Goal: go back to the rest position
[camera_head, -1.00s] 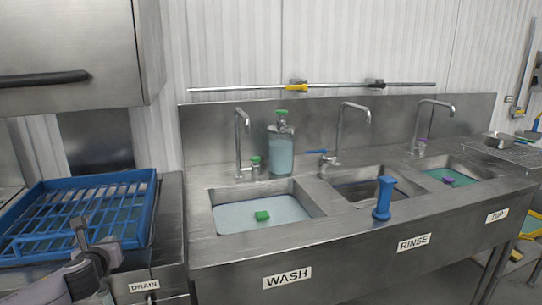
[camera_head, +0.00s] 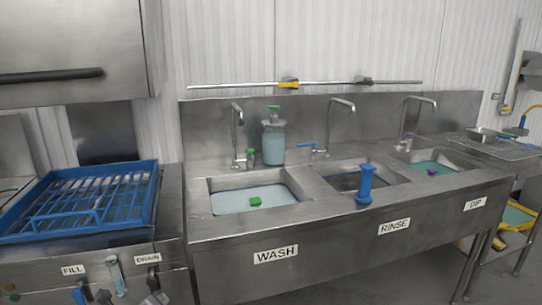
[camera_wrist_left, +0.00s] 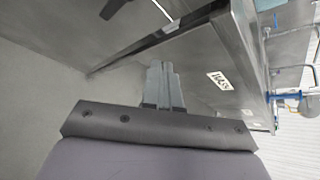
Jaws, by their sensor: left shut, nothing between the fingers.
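My left gripper (camera_head: 155,299) shows only as a grey tip at the bottom edge of the head view, below the DRAIN label and in front of the counter. In the left wrist view its two fingers (camera_wrist_left: 163,84) are together with nothing between them. They are beside the steel underside and front of the sink counter, clear of any object. My right gripper is in neither view.
A blue rack (camera_head: 78,236) sits on the left counter. The sink unit (camera_head: 232,231) has WASH, RINSE and DIP basins. A blue-handled tool (camera_head: 365,186) stands at the rinse basin's front edge. The floor (camera_head: 410,272) before the sinks shows clear.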

